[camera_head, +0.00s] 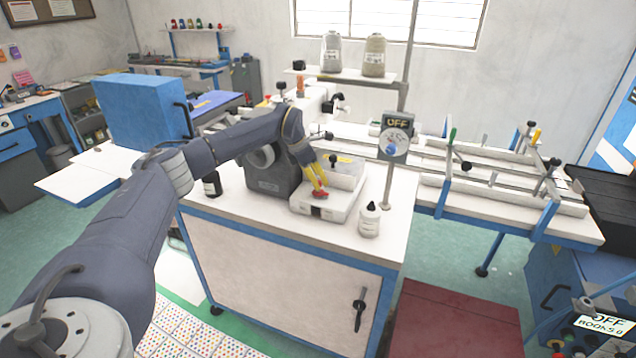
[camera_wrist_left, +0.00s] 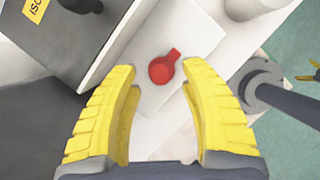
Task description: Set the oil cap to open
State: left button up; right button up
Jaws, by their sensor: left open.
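The small red cap (camera_head: 321,196), with a short side tab, sits on the white tray-like base (camera_head: 300,208) at the front of the dark grey machine housing. I take this red cap to be the oil cap. My left gripper (camera_head: 318,182) reaches down over it with its yellow fingers apart. In the left wrist view the red cap (camera_wrist_left: 162,71) lies between and slightly beyond the open fingertips, with its tab pointing up and right. No contact is visible.
A white bottle (camera_head: 370,219) stands right of the base, by a post carrying an OFF sign (camera_head: 397,122). A dark bottle (camera_head: 212,184) stands left. Thread cones (camera_head: 374,56) sit on the shelf behind. The cabinet top's front edge is clear.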

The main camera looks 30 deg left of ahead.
pick_arm(q)
jog(key=shift+x, duration=0.8)
grip_shut()
